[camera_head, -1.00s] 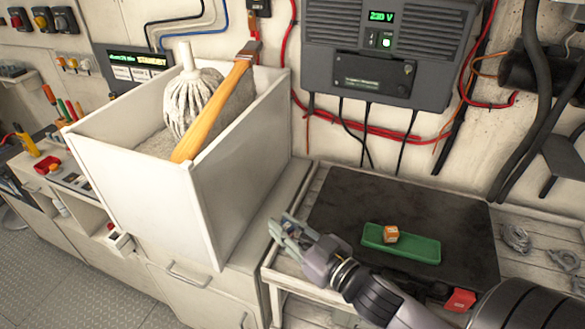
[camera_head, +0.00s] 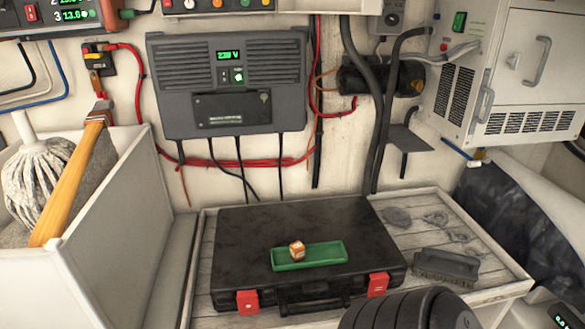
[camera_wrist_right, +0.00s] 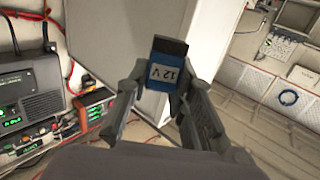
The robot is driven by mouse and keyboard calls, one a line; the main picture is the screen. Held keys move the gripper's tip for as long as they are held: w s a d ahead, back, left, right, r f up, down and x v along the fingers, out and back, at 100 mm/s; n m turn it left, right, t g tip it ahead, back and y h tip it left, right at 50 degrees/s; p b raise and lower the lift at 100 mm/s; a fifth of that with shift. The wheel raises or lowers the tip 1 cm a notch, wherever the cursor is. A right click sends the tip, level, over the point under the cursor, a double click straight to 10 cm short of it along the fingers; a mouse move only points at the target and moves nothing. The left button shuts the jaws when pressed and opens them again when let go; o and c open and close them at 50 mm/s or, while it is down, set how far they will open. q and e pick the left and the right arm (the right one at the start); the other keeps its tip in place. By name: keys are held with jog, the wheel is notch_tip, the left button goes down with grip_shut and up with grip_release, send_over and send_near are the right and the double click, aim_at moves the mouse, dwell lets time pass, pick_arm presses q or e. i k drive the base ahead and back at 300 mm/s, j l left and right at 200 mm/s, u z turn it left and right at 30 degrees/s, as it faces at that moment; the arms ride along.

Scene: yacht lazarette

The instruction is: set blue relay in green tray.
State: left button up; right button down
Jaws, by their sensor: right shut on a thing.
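The green tray (camera_head: 325,254) lies on the black case on the bench in the head view. A small orange relay (camera_head: 297,250) sits in its left part. In the right wrist view my right gripper (camera_wrist_right: 163,80) is shut on the blue relay (camera_wrist_right: 165,72), which has a dark top and a white "12 V" label. The relay is held between the fingertips, clear of any surface. In the head view only part of my right arm shows at the bottom; its gripper is out of that view. My left gripper is in neither view.
The black case (camera_head: 235,235) with red latches covers much of the slatted bench (camera_head: 410,240). A brush (camera_head: 446,265) and several metal fittings lie to its right. A white bin (camera_head: 110,225) with a mop and a wooden-handled tool stands at left. The tray's right part is free.

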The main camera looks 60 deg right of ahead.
aim_at(321, 255)
jog(key=j+z, duration=0.2)
jog(key=z, duration=0.15)
jog(key=j+z, duration=0.4)
jog(key=z, duration=0.25)
